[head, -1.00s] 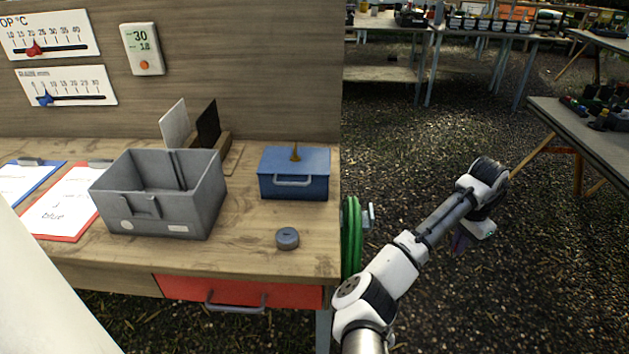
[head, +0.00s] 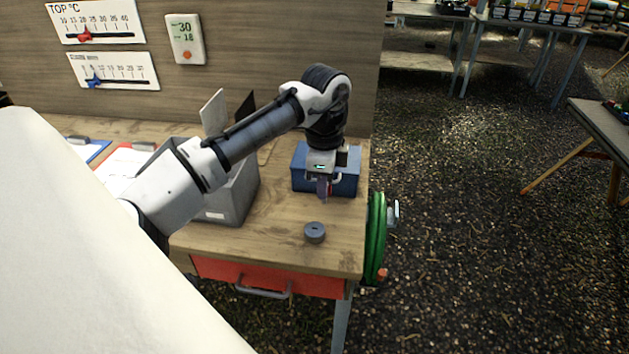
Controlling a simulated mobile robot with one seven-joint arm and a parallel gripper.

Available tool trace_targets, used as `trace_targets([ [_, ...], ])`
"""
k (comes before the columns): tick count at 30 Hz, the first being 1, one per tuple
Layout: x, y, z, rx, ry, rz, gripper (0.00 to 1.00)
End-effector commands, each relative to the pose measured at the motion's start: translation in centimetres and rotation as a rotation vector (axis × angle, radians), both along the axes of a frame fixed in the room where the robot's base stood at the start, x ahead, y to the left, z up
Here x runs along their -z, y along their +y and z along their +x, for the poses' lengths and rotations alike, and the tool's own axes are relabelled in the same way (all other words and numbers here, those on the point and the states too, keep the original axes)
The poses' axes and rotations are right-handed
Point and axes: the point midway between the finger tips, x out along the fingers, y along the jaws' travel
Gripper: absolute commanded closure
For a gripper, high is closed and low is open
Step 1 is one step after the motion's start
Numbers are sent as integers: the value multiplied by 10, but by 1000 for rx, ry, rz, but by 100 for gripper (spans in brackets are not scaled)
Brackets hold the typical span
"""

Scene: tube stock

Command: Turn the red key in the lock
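A round grey lock (head: 315,233) with a dark slot in its top sits on the wooden workbench (head: 285,225), near the front right corner. My gripper (head: 324,190) points down just above and behind the lock, in front of the blue box. It is apart from the lock. A small reddish patch shows at its dark fingers, but it is too small to tell whether this is the red key. I see no red key lying on the bench. The finger gap is not clear.
A blue box (head: 346,186) stands behind my gripper. A grey open bin (head: 238,196) stands left, partly hidden by my arm. A red drawer (head: 215,268) is under the bench, and a green hose (head: 375,238) hangs at its right side.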

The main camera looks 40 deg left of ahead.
Motion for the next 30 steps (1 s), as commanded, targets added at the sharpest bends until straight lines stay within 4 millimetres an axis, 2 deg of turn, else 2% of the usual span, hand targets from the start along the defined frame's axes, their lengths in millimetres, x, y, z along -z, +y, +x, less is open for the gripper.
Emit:
trace_targets([
  [3, -2, 6, -16, 2, 0, 0, 100],
  [6, 0, 6, -19, 5, 0, 0, 100],
  [11, 9, 6, -19, 5, -2, 1, 100],
  [24, 52, 7, -19, 3, -1, 2, 100],
  [30, 57, 7, -19, 2, -3, 2, 100],
])
